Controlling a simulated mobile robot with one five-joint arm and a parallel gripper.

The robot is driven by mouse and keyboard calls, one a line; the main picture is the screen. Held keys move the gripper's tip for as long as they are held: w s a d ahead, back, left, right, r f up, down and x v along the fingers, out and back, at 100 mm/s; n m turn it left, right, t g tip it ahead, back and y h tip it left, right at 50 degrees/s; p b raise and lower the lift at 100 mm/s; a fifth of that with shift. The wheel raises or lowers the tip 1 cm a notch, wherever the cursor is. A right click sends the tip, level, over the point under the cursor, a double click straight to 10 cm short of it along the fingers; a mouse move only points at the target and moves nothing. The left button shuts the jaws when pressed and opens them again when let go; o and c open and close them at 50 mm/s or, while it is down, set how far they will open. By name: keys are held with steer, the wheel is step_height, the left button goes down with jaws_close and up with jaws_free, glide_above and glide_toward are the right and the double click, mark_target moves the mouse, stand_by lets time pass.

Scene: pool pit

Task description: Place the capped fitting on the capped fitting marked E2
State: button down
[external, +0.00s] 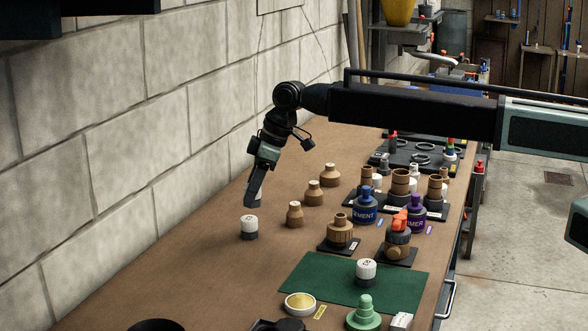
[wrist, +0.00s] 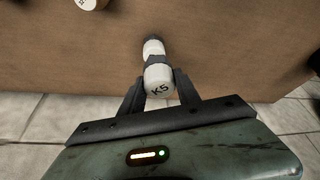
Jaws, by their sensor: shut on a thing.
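My gripper (external: 253,190) points down over the left part of the bench, shut on a white-capped fitting marked K5 (wrist: 158,86). In the external view only a pale part of this fitting shows between the fingers. A capped fitting with white cap and dark base (external: 249,224) stands upright on the bench below my gripper, with a gap between. In the wrist view a white cap (wrist: 153,46) shows just beyond the held fitting. Another capped fitting (external: 366,268) stands on the green mat (external: 318,277); its mark is too small to read surely. I cannot read E2 anywhere.
Brown fittings (external: 294,214) stand to the right of my gripper. Blue (external: 366,210) and purple (external: 415,216) bottles and fittings on black trays stand farther right. A yellow-filled dish (external: 300,304) and a green stepped piece (external: 364,314) are at the front. A block wall (external: 130,150) runs along the left.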

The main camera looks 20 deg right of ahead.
steer(key=shift+w+a, duration=0.45)
step_height(320, 180, down, 4)
steer(key=b, duration=0.4)
steer(key=shift+r, duration=0.25)
steer(key=shift+f, duration=0.25)
steer(key=c, duration=0.9)
jaws_free()
steer(key=shift+r, duration=0.1)
